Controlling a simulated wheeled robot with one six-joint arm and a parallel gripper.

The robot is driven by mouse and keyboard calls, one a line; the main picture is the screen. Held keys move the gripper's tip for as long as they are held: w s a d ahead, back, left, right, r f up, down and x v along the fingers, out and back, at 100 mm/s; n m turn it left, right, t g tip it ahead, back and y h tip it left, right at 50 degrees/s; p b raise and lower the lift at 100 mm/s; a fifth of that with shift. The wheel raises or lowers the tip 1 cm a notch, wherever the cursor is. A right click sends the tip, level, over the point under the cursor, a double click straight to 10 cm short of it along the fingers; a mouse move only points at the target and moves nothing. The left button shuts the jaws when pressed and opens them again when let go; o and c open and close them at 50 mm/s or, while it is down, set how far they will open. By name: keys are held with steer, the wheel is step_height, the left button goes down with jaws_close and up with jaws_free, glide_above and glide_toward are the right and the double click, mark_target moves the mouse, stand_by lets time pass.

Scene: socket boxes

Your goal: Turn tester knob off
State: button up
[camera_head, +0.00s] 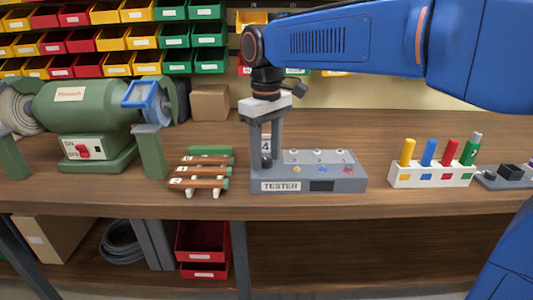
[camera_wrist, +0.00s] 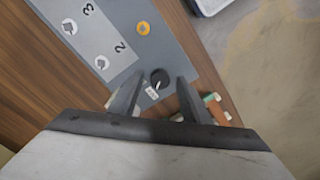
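The grey tester box (camera_head: 345,184) stands on the workbench with a "TESTER" label on its front. Its black knob (camera_wrist: 160,77) has a pale pointer line and a small white label beside it. The knob also shows at the box's left end in the head view (camera_head: 266,162). My gripper (camera_head: 267,150) points down over that end. In the wrist view, my gripper (camera_wrist: 160,82) is open, with a finger on each side of the knob and visible gaps. I cannot tell whether the fingertips are level with the knob or above it.
Several coloured pegs stand in a white holder (camera_head: 430,180) at the right. A green bench grinder (camera_head: 85,115) stands farther left. Bins line the back. The bench between tester and holder is clear.

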mark_target(267, 160)
step_height(267, 160, up, 17)
steer(key=shift+r, duration=0.2)
stand_by(0.5)
steer(key=shift+d, duration=0.1)
steer(key=s+d+f+m+t, duration=0.1)
steer(key=s+d+f, duration=0.2)
steer(key=d+f, duration=0.15)
steer(key=s+d+f+m, duration=0.2)
steer(key=d+f, duration=0.1)
steer(key=d, duration=0.3)
steer(key=s+d+f+m+t, duration=0.1)
steer(key=s+d+f, duration=0.2)
steer(key=d+f, duration=0.15)
steer(key=s+d+f+m+t, duration=0.1)
steer(key=s+d+f, duration=0.2)
steer(key=f, duration=0.3)
steer(key=s+d+f+m+t, duration=0.1)
steer(key=s+d+f+m, duration=0.1)
steer(key=s+d+f, duration=0.2)
steer(key=s+d+f+m, duration=0.1)
steer(key=s+d+f, duration=0.3)
steer(key=f, duration=0.6)
steer(key=shift+s+d+m+t, duration=0.25)
steer(key=shift+s+m+t, duration=0.15)
steer(key=shift+s, duration=0.75)
